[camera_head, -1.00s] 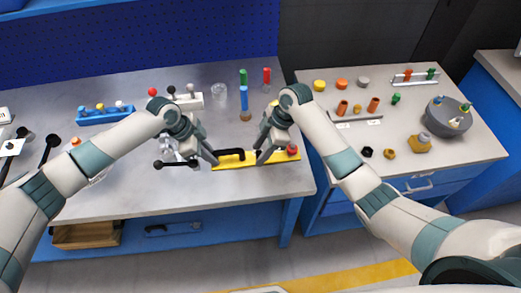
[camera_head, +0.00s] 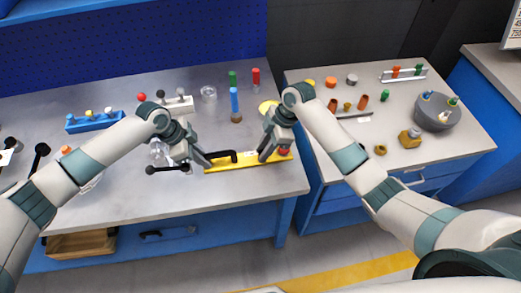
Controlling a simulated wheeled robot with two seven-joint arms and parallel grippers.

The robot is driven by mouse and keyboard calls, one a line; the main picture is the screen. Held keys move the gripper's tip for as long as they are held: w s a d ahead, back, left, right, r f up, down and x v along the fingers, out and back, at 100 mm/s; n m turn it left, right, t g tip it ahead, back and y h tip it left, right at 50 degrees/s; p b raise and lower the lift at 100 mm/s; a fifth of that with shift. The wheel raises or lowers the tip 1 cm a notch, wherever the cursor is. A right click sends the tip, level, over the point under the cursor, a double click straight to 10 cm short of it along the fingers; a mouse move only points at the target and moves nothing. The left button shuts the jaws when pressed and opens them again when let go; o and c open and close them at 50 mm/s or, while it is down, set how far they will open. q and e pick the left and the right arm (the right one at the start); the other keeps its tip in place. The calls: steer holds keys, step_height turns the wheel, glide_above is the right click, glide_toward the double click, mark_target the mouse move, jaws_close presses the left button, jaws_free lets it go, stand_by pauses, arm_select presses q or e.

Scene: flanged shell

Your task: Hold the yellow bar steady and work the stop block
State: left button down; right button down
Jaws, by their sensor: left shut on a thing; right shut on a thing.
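The yellow bar (camera_head: 240,163) lies near the front edge of the workbench, with a black handle (camera_head: 232,153) toward its left part. My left gripper (camera_head: 208,162) is shut at the bar's left end, by the handle; its fingers partly hide the contact. The stop block (camera_head: 284,152), seen as a small red piece, sits at the bar's right end. My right gripper (camera_head: 270,157) is shut at the right part of the bar, right beside the red piece, and hides much of it.
Behind the bar stand green, red and blue upright pegs (camera_head: 235,103) and a clear cup (camera_head: 208,94). A blue rack (camera_head: 95,121) is at the left. The right table holds small parts and a grey bowl (camera_head: 436,115). Bare bench lies in front of the bar.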

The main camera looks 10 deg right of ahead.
steer(key=c, duration=1.5)
jaws_free()
steer(key=shift+r, duration=0.15)
steer(key=v, duration=1.1)
steer(key=shift+d+r, duration=0.15)
steer(key=shift+r, duration=0.2)
arm_select(q)
steer(key=c, duration=1.7)
jaws_free()
steer(key=shift+r, duration=0.1)
steer(key=v, duration=1.2)
steer(key=shift+a, duration=0.1)
